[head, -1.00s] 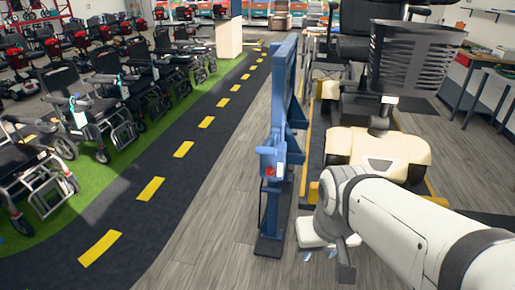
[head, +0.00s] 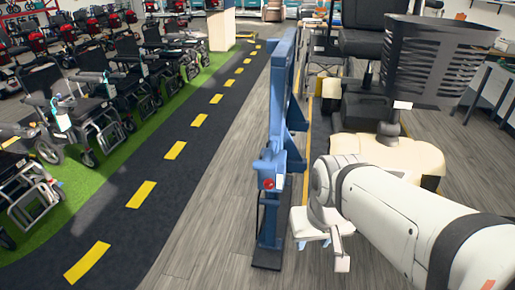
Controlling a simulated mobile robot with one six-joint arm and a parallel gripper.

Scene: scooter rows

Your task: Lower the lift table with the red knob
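The red knob (head: 268,184) sits on the front of a blue box (head: 270,168) on a blue upright frame (head: 283,95) in the middle of the head view. The frame's dark foot (head: 267,258) rests on the grey floor. My gripper (head: 314,243) is to the right of the knob and lower in the picture, apart from it. Its two small fingertips appear spread with nothing between them. A cream scooter (head: 385,152) with a black seat stands behind my arm. The lift table under it is mostly hidden; a yellow edge strip (head: 307,150) shows beside the frame.
A black mesh basket (head: 440,60) is on the scooter's near end. Wheelchairs (head: 85,110) line green matting on the left. A dark lane with yellow dashes (head: 140,194) runs beside them. Grey floor left of the blue frame is clear. A workbench (head: 490,85) stands at the right.

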